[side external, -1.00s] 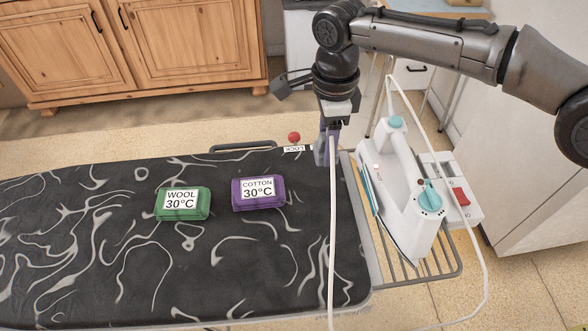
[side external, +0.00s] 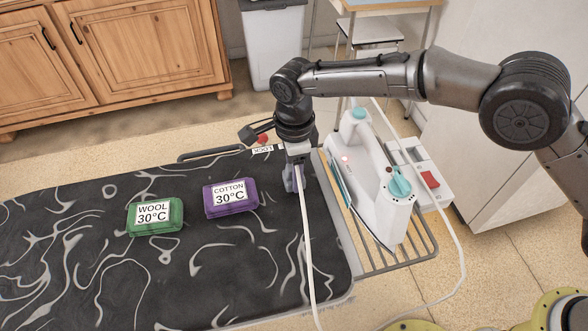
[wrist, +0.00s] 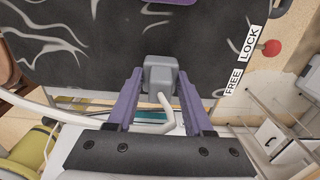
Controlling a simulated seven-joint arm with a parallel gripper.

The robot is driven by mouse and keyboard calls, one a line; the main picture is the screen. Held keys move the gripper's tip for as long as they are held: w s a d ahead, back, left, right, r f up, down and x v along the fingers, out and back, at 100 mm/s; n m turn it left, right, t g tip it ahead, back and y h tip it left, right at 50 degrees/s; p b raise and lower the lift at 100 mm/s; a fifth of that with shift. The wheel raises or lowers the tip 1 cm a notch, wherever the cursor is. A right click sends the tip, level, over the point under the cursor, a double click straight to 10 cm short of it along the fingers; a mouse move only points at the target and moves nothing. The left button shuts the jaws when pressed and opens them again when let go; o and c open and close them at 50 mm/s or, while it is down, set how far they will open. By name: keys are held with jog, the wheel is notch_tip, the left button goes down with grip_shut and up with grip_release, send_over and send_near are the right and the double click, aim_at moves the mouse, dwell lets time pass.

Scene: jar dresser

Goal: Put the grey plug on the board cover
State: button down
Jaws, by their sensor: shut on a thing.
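The board cover (side external: 215,265) is black with white swirls; it also shows in the wrist view (wrist: 90,60). My gripper (side external: 294,182) is over its right end, near the right edge. In the wrist view my gripper (wrist: 160,88) has its purple fingers on either side of the grey plug (wrist: 160,72), shut on it. A white cord leaves the plug; in the side view it hangs toward the viewer. The plug is mostly hidden there behind fingers and cord. I cannot tell whether it touches the cover.
A white iron (side external: 378,185) stands on a wire rack (side external: 365,262) just right of my gripper. A socket strip (side external: 418,170) with a red switch lies beyond it. A purple box (side external: 230,198) and a green box (side external: 155,218) lie left. The front of the cover is clear.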

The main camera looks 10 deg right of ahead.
jog(key=shift+f, duration=0.1)
jog(key=shift+c, duration=1.5)
grip_release()
